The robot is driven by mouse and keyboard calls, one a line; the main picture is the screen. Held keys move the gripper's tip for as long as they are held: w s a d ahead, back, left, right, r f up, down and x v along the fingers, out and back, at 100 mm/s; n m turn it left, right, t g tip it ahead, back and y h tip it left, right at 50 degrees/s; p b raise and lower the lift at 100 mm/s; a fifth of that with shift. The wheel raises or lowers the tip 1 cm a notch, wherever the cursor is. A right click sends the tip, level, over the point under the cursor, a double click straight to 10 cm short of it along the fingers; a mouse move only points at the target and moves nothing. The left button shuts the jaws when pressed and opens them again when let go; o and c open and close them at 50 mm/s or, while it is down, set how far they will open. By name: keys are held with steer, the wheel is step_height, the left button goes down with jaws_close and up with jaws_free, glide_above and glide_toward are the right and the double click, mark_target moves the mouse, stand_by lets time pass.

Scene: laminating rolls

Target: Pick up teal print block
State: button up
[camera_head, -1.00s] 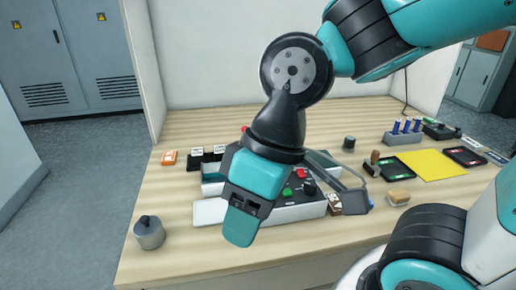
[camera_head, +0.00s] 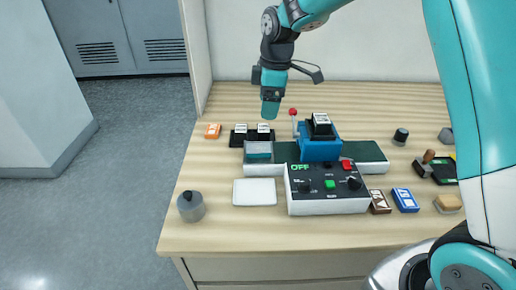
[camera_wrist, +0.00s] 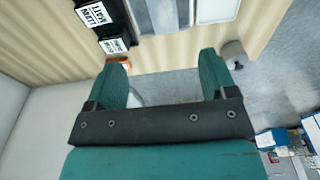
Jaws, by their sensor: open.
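A teal block (camera_head: 258,149) sits on the left end of the long dark green bed (camera_head: 372,158) of the press in the head view. I cannot make it out surely in the wrist view. My gripper (camera_head: 270,108) is raised above the back left of the table, apart from the block. In the wrist view my gripper (camera_wrist: 163,65) has its two green fingers spread wide, with nothing between them.
Black label blocks (camera_head: 263,133) and an orange block (camera_head: 212,130) lie behind left. The blue press head (camera_head: 320,145), red-knobbed lever (camera_head: 293,113) and control box (camera_head: 328,188) stand right. A white tray (camera_head: 254,192) and grey pot (camera_head: 191,206) are in front.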

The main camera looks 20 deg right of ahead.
steer(key=p, duration=0.2)
glide_above(259, 148)
steer(key=d, duration=0.1)
step_height(259, 148, down, 8)
steer(key=shift+d+r, duration=0.1)
steer(key=shift+r, duration=0.05)
steer(key=f+p, duration=0.1)
steer(key=f, duration=0.1)
steer(key=a+f, duration=0.1)
steer(key=f, duration=0.2)
steer(key=shift+a+f+p, duration=0.1)
steer(key=shift+f+p, duration=0.2)
steer(key=shift+p, duration=0.05)
steer(key=c, duration=1)
